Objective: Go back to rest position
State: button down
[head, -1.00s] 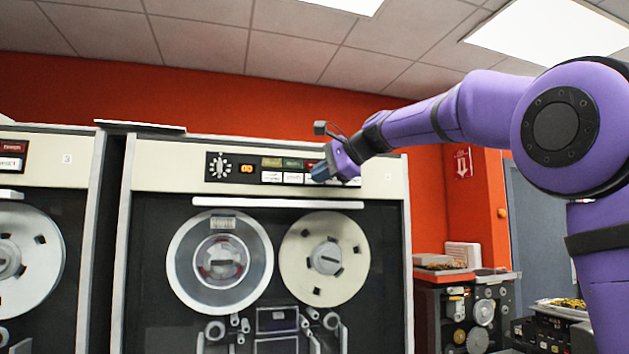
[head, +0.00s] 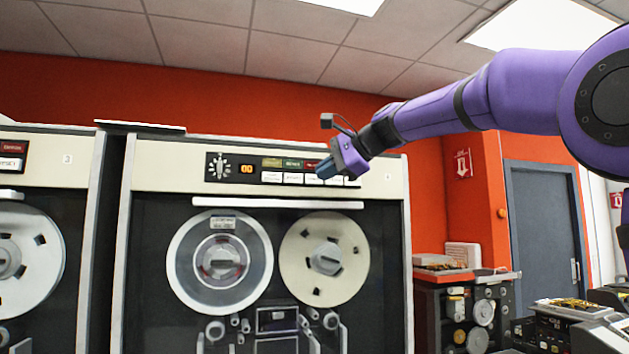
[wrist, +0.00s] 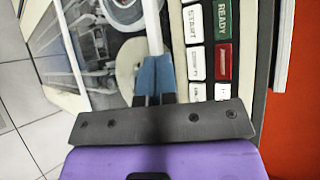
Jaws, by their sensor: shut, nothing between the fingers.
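My gripper (head: 328,170) is in front of the right end of a tape machine's button row in the head view. Its blue fingers (wrist: 153,78) show in the wrist view, closed together with nothing between them. The button panel (head: 283,172) has a dial, a lit orange display, coloured labels and white buttons. In the wrist view, the white and red buttons (wrist: 224,62) and a green READY label (wrist: 225,20) lie just right of the fingers. I cannot tell whether the fingertips touch the machine.
The tape machine (head: 130,250) carries two reels. Another machine (head: 40,160) stands at the left. At the right are a lower dark cabinet (head: 430,310), a grey door (head: 540,220) and a tray of yellow pieces (head: 572,309). Open air lies beneath my raised arm.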

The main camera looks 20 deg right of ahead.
dwell(0.4)
jog(key=s+d+f+n+g+h, duration=0.2)
jog(key=s+f+n, duration=0.5)
jog(key=s+f, duration=1)
jog(key=s+d+f+n+g+h, duration=0.2)
jog(key=s+d+f+n+h, duration=0.3)
jog(key=s+f, duration=1.2)
jog(key=shift+s+f+n+g+h, duration=0.4)
jog(key=shift+s+n+h, duration=0.3)
jog(key=shift+n, duration=0.2)
